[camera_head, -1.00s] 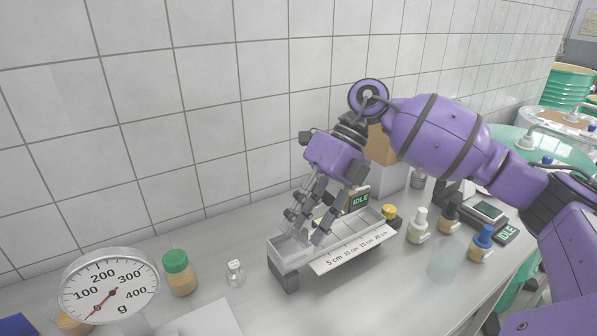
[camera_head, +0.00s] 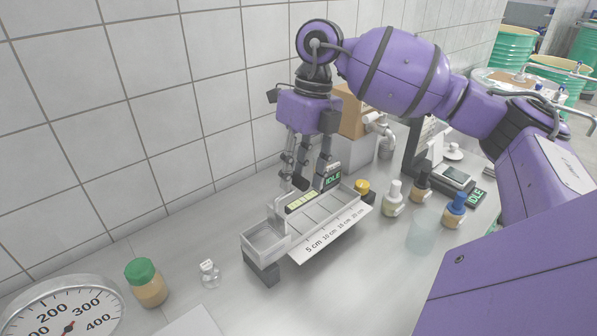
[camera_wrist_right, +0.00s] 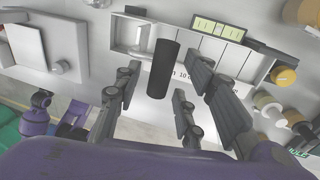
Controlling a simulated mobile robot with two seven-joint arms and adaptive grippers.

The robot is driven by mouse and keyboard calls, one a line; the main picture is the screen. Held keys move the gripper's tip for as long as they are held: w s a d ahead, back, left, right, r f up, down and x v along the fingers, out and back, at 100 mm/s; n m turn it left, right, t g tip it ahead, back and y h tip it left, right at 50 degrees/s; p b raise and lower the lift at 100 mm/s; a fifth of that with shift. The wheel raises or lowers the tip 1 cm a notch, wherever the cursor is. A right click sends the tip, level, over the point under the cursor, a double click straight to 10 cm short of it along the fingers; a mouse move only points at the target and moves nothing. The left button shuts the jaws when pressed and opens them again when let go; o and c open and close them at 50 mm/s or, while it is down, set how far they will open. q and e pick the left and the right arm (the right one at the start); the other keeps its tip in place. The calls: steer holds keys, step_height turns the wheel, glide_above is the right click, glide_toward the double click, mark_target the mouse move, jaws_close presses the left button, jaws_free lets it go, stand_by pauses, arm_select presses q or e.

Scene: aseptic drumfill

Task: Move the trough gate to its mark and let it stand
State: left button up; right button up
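The long, narrow pale trough (camera_head: 266,241) stands on the bench, with a strip marked 5 to 20 cm along its front. A dark upright grip (camera_head: 299,184), which looks like the trough gate's handle, rises over the trough; in the right wrist view it is a black cylinder (camera_wrist_right: 163,68). The plate below it is hard to make out. My right gripper (camera_head: 306,180) points down above the trough. In the right wrist view its fingers (camera_wrist_right: 160,100) are spread on either side of the grip, with gaps at both sides. My left gripper cannot be made out.
A green-lidded jar (camera_head: 147,283), a small clear bottle (camera_head: 210,273) and a dial scale (camera_head: 62,312) are left. The tiled wall is close behind.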

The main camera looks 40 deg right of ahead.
arm_select(q)
steer(key=shift+w+d+r, duration=0.1)
steer(key=shift+w, duration=0.3)
arm_select(e)
steer(key=shift+c, duration=0.2)
steer(key=c, duration=0.5)
jaws_close()
arm_select(q)
steer(key=shift+s, duration=0.35)
steer(key=shift+s, duration=0.1)
